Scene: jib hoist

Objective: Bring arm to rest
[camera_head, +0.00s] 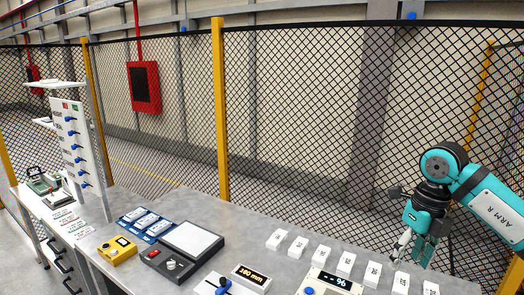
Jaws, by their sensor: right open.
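My right arm (488,200), teal and black and marked "ARM R", comes in from the right edge. Its right gripper (412,252) points down over the right end of the grey table (225,218). The gripper's fingers are apart, and I see nothing held between them. The fingertips appear above or just behind the row of small white labelled blocks (345,262); I cannot tell the exact gap. My left gripper is not in view.
A display reading "280 mm" (251,278), one reading "-96" (334,283), a flat-plate device (190,240), a yellow box (117,250) and blue holders (146,223) stand on the table. A panel with blue knobs (74,135) stands left. Mesh fence (300,120) runs behind.

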